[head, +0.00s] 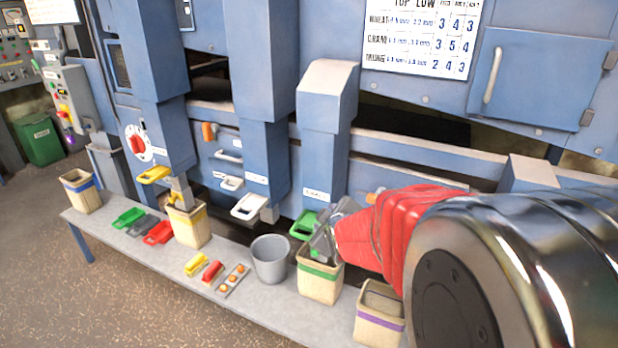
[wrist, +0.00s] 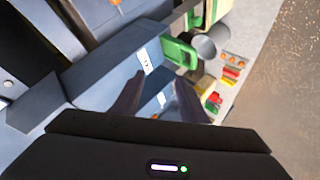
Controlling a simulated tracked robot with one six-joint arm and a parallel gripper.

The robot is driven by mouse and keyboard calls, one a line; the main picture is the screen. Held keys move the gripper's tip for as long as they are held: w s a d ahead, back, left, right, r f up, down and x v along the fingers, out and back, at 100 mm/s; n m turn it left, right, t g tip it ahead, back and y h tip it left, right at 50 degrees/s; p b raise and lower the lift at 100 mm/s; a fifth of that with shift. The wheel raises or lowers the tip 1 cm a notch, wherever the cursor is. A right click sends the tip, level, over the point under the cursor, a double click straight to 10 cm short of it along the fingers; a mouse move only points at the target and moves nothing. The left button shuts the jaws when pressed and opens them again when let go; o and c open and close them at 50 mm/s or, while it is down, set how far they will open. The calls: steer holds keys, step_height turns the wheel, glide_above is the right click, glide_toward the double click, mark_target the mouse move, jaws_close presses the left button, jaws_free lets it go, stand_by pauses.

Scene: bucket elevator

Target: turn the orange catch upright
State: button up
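An orange catch (head: 208,131) sits on the blue machine front at left of centre in the head view, above a white handle; it looks roughly upright. A second orange piece (head: 372,198) shows beside my red-sleeved arm, mostly hidden, so its tilt cannot be told. A small orange bit (wrist: 117,2) is cut off at the top edge of the wrist view; I cannot tell which catch it is. My gripper (head: 325,238) is in front of the machine, above the green-banded bin. In the wrist view its two dark fingers (wrist: 160,100) stand apart with nothing held between them.
A green chute (head: 303,225) and the green-banded bin (head: 320,284) are close to my gripper. A grey bucket (head: 270,260) and several bins stand on the bench (head: 120,232). A purple-banded bin (head: 378,318) is near my arm.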

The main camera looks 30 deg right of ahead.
steer(key=d+f+n+t+h, duration=0.2)
steer(key=d+f, duration=0.3)
steer(key=d, duration=0.5)
steer(key=d+f+n+t+h, duration=0.2)
steer(key=d+f, duration=0.4)
steer(key=d, duration=0.4)
steer(key=shift+n+h, duration=0.6)
steer(key=shift+n, duration=0.5)
steer(key=shift+d, duration=0.1)
steer(key=x, duration=1.3)
steer(key=shift+w+r, duration=0.2)
steer(key=shift+w, duration=0.2)
steer(key=shift+c, duration=0.6)
jaws_close()
steer(key=shift+f, duration=0.1)
